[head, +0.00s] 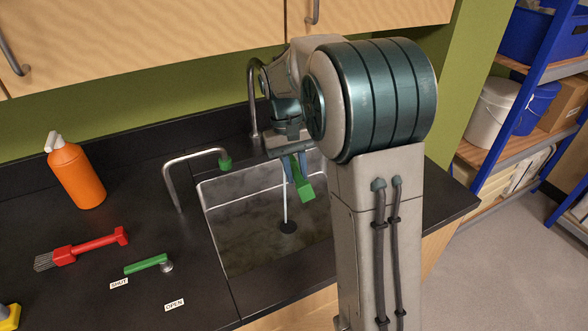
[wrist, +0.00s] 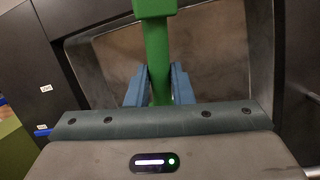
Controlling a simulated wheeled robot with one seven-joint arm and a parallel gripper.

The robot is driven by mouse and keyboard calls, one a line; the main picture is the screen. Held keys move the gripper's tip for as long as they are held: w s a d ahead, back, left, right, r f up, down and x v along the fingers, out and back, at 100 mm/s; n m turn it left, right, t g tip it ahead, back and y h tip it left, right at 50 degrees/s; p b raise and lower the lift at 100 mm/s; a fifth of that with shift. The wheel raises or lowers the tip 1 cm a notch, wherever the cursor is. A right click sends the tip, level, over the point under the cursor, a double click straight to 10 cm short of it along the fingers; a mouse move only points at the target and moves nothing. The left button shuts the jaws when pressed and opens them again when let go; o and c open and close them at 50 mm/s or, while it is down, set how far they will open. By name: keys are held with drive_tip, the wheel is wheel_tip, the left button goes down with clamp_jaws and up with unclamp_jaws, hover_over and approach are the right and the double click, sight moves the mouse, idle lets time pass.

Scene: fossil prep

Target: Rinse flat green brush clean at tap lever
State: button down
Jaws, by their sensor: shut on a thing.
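My gripper (head: 290,168) is shut on the flat green brush (head: 305,190) and holds it above the sink (head: 250,250). In the wrist view the green brush (wrist: 157,50) stands between the blue fingers (wrist: 159,88), with a wider block at the top edge. Its bristles cannot be made out. A thin pale stream, like water, falls beside the brush to the dark drain (head: 288,227); I cannot tell whether it touches the brush. The green tap lever (head: 146,264) lies on the counter, its free end near the SHUT label (head: 119,284). The OPEN label (head: 174,305) is farther right.
A tall grey tap (head: 253,105) stands behind the sink. An orange bottle (head: 75,172) and a red brush (head: 85,246) are on the left counter. Shelving (head: 520,110) stands at right.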

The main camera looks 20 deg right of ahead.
drive_tip(key=shift+w+d, duration=0.1)
drive_tip(key=shift+d, duration=0.2)
drive_tip(key=shift+a, duration=0.15)
drive_tip(key=shift+a, duration=0.5)
drive_tip(key=shift+d, duration=0.15)
drive_tip(key=shift+d+p, duration=0.3)
drive_tip(key=shift+d, duration=0.2)
drive_tip(key=shift+a, duration=0.2)
